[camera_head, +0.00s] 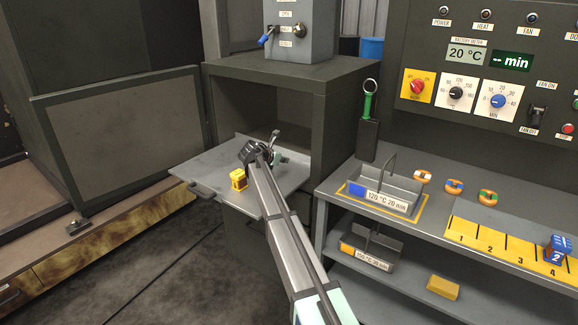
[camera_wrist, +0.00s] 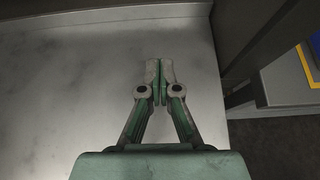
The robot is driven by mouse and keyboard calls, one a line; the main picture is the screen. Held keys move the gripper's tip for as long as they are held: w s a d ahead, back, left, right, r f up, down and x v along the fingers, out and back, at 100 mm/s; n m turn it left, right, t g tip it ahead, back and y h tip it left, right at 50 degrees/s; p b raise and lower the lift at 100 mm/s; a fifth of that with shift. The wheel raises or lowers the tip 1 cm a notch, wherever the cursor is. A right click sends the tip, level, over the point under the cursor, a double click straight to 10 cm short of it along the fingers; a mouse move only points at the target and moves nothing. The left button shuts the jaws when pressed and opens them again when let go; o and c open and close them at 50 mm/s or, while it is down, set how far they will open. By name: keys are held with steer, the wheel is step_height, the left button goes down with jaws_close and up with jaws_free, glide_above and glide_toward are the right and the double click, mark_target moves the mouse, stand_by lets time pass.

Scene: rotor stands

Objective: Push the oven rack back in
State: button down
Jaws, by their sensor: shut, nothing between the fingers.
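The oven rack (camera_head: 208,166) is a flat grey plate that sticks out of the open oven (camera_head: 290,115), with a dark handle (camera_head: 201,190) on its front edge. Its pale surface also fills the left of the wrist view (camera_wrist: 60,80). My gripper (camera_wrist: 160,70) is shut and empty, over the rack's right side. In the head view my arm hides part of the rack and the oven mouth. I cannot tell whether the fingertips touch the plate.
The oven door (camera_head: 125,125) stands open to the left. On the right, a grey bench (camera_head: 400,225) holds a labelled tray (camera_head: 385,190), several coloured rings and a yellow numbered strip (camera_head: 490,242). A control panel (camera_head: 490,75) is above it. Dark floor lies below the rack.

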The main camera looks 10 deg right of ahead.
steer(key=shift+w+d+f, duration=0.1)
steer(key=shift+w+d, duration=0.1)
steer(key=shift+w, duration=0.15)
steer(key=p, duration=0.1)
glide_toward(304, 159)
steer(key=f, duration=0.1)
steer(key=w+d+f, duration=0.1)
steer(key=shift+w+f, duration=0.1)
steer(key=shift+f, duration=0.3)
steer(key=shift+w+d+f+p, duration=0.15)
steer(key=shift+w+d+p, duration=0.35)
steer(key=shift+w+d, duration=1)
steer(key=shift+s, duration=0.1)
